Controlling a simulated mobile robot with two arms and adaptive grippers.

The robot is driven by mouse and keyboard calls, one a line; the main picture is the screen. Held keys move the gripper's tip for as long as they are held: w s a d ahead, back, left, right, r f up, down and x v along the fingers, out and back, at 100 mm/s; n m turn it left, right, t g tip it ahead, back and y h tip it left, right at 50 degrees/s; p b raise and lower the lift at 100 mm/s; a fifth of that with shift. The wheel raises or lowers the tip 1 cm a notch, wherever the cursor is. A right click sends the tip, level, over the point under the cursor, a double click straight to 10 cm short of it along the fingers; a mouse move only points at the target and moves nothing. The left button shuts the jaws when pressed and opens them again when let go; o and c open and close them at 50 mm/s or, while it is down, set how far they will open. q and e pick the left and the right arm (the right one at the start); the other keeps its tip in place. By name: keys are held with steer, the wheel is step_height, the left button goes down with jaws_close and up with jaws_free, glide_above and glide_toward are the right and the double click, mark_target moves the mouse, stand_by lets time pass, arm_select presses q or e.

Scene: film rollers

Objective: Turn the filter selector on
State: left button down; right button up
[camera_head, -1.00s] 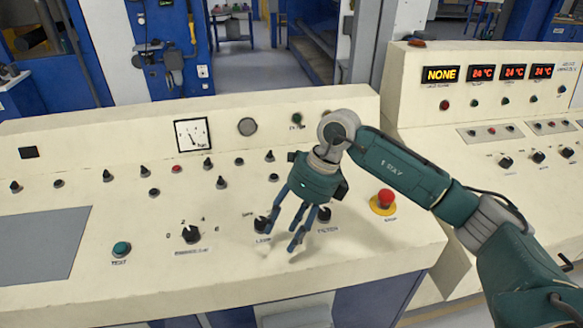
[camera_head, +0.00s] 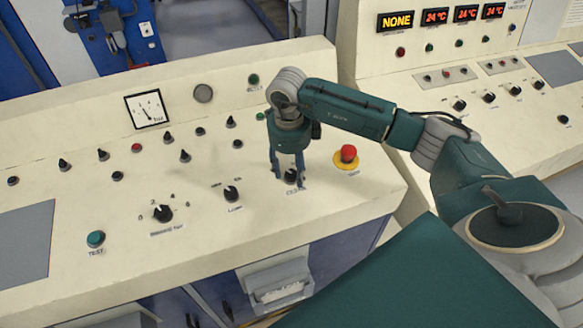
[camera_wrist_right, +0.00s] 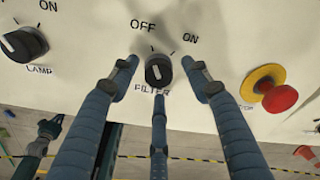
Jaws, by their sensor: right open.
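The filter selector (camera_head: 291,178) is a small black rotary knob on the cream console, partly hidden by my gripper in the head view. In the right wrist view the filter selector (camera_wrist_right: 158,70) shows clearly, with OFF above it to the left, ON to the right and FILTER below. Its white pointer mark is turned up towards the OFF side. My right gripper (camera_head: 288,170) is open, pointing down over the knob. In the right wrist view its fingers (camera_wrist_right: 160,78) stand around the knob, with gaps visible at the left and right. My left gripper is not in the head view.
A red emergency button (camera_head: 348,154) on a yellow base is close to the right of the gripper. The lamp selector (camera_head: 232,194) is to the left, with a larger numbered knob (camera_head: 162,213) beyond it. A green test button (camera_head: 96,239) is near the console's front edge.

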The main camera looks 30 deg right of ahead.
steer(key=shift+f, duration=0.35)
steer(key=c, duration=1.1)
steer(key=shift+c, duration=0.2)
steer(key=m+b, duration=0.1)
steer(key=m, duration=0.1)
steer(key=shift+f+m+b, duration=0.15)
steer(key=shift+m+b, duration=0.15)
steer(key=m+b, duration=0.1)
steer(key=m, duration=0.1)
steer(key=shift+m, duration=0.4)
steer(key=m+b, duration=0.1)
steer(key=m, duration=0.2)
steer(key=shift+y, duration=0.4)
steer(key=shift+m+b, duration=0.5)
steer(key=shift+m, duration=1.2)
steer(key=shift+s, duration=0.1)
